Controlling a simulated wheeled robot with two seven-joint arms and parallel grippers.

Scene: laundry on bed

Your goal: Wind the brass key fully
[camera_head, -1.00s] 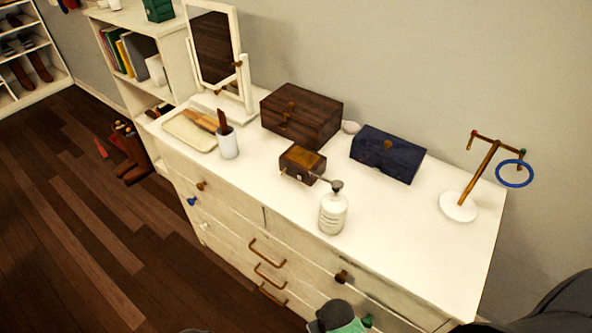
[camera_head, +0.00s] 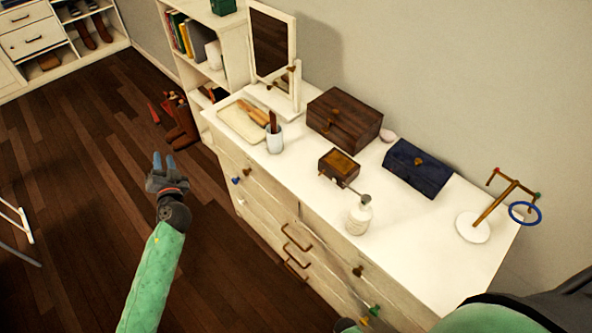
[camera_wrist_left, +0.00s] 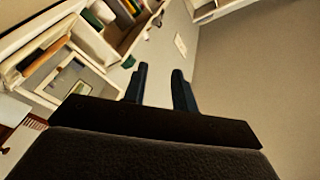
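A small brown wooden box (camera_head: 339,166) with a golden-brown lid stands on the white dresser (camera_head: 420,270), in front of a larger dark wooden box. A small pale knob-like piece shows at its front left; I cannot tell whether it is the brass key. My left gripper (camera_head: 163,161) is open and empty, over the floor left of the dresser and well away from the box. Its two blue fingers stand apart in the left wrist view (camera_wrist_left: 161,82). My right gripper is not in view.
A white pump bottle (camera_head: 358,217) stands close in front of the small box. The dark wooden box (camera_head: 344,122), navy box (camera_head: 417,169), white cup (camera_head: 275,141), tray (camera_head: 240,122), mirror (camera_head: 272,47) and brass stand (camera_head: 490,205) share the top. The dresser's front right is clear.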

